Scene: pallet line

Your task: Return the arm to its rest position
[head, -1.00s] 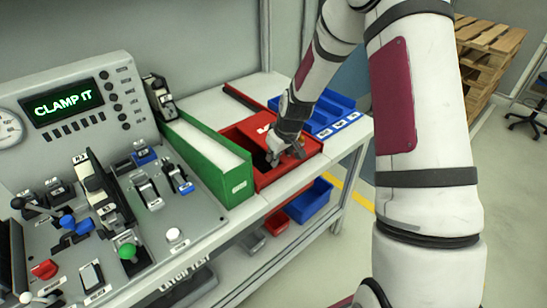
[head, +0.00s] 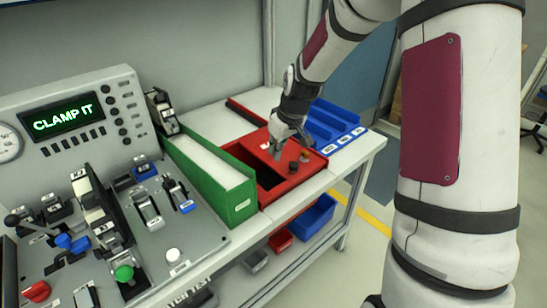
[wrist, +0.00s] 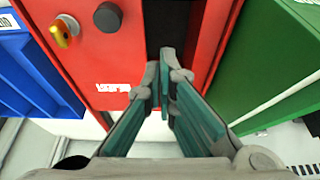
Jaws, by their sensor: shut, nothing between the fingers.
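My gripper (head: 279,150) is over the red box (head: 307,172) on the bench, with its fingers pointing down and nothing held. In the wrist view my gripper (wrist: 166,92) shows its two teal-padded fingers together at the tips, near the dark opening in the red box (wrist: 140,18). A dark knob (head: 293,167) and a yellow knob (head: 305,155) sit on the red lid. The same yellow knob (wrist: 62,34) and dark knob (wrist: 108,17) show in the wrist view.
A green binder-like box (head: 226,190) stands left of the red box, and blue bins (head: 330,122) stand to its right. A control panel (head: 80,130) reading "CLAMP IT" is at the left. A blue bin (head: 315,218) sits on the lower shelf.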

